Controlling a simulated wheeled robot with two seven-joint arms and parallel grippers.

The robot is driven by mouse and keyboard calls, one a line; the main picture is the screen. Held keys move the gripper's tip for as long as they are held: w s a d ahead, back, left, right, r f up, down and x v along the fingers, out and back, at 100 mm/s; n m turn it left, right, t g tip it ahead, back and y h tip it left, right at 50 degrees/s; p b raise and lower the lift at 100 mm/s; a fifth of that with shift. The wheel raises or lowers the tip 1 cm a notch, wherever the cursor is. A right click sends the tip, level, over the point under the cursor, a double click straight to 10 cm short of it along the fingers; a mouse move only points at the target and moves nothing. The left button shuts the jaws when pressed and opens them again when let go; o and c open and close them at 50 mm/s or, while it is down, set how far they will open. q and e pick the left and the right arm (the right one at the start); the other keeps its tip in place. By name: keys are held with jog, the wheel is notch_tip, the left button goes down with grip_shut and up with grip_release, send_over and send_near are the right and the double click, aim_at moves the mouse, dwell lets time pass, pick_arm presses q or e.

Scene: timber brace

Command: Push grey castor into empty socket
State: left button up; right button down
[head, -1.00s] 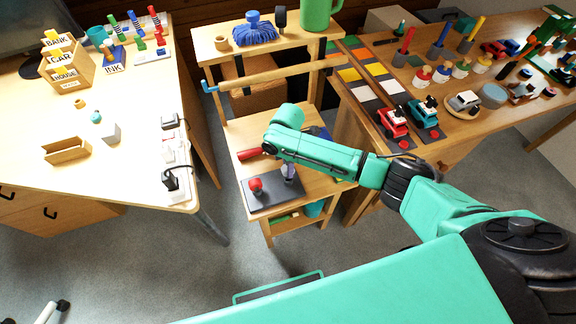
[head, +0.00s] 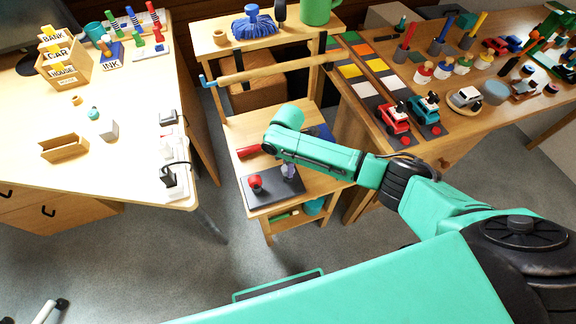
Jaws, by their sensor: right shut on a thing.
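A dark grey board (head: 268,198) lies on the front of the low wooden bench in the middle of the head view. A red castor (head: 255,184) stands on its left part. A small grey piece, seemingly the grey castor (head: 289,171), stands upright at the board's right back part, just below my right forearm. My right gripper (head: 287,165) is mostly hidden by that forearm and is shut on this piece. The sockets are too small or covered to make out, and I cannot tell how deep the castor sits. My left gripper is out of view.
A red-handled tool (head: 248,150) lies behind the board, near my forearm. A wooden rail with a blue end (head: 275,73) crosses above the bench. A desk (head: 110,165) stands left, and a long table with toy cars (head: 393,118) stands right.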

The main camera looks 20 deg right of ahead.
dwell(0.4)
jog(key=shift+p, duration=0.3)
dwell(0.3)
jog(key=shift+f, duration=0.45)
dwell(0.3)
jog(key=c, duration=0.5)
grip_release()
